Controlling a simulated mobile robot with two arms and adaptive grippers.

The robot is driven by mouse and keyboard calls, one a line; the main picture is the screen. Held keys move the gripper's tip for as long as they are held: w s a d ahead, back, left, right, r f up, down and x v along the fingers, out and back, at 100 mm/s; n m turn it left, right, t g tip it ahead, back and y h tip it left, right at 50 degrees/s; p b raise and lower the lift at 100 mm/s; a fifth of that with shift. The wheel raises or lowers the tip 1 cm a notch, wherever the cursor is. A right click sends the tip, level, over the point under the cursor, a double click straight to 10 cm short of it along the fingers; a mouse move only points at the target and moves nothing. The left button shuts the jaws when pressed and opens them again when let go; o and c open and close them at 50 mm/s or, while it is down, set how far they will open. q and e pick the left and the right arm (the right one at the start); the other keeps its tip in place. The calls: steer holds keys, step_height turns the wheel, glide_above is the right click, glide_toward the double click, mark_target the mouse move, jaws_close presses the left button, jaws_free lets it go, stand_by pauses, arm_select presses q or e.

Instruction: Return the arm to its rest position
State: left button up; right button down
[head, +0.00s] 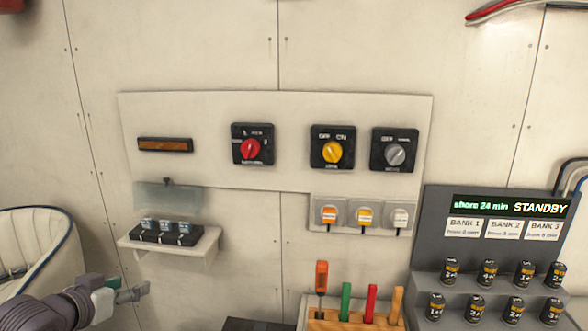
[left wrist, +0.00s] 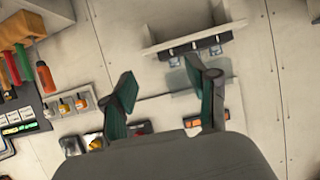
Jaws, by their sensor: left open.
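My left arm comes in at the lower left of the head view. Its gripper (head: 130,291) is in front of the wall, below a small white shelf (head: 196,249) and apart from it. In the left wrist view, where the scene is upside down, the two fingers of the left gripper (left wrist: 160,72) stand apart with nothing between them. My right gripper is in neither view.
A wall panel (head: 210,110) carries red (head: 250,149), yellow (head: 332,152) and grey (head: 395,154) rotary switches. A tool block (head: 335,322) stands at the bottom centre, a battery rack (head: 432,240) at right. A white seat (head: 35,245) is at left.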

arm_select(q)
steer(key=s+d+f+g, duration=0.2)
steer(key=s+d+f, duration=0.3)
steer(key=f, duration=0.4)
steer(key=s+d+f+g, duration=0.2)
steer(key=s+d+f, duration=0.1)
steer(key=s+f, duration=0.45)
steer(key=s+d+f+g+y, duration=0.1)
steer(key=s+d+f+g, duration=0.25)
steer(key=s, duration=0.55)
steer(key=s+d+f+g+y, duration=0.15)
steer(key=s+f, duration=0.25)
steer(key=s, duration=0.5)
step_height(320, 180, down, 27)
steer(key=s+g, duration=0.1)
steer(key=s+a+f+g, duration=0.1)
steer(key=s+a+f, duration=0.1)
steer(key=s+f, duration=1.4)
steer(key=shift+s+a+f+m+g+h+b, duration=0.2)
steer(key=shift+s+a+m+g+h+b, duration=0.1)
steer(key=shift+s+a+h+b, duration=0.1)
steer(key=shift+c, duration=0.3)
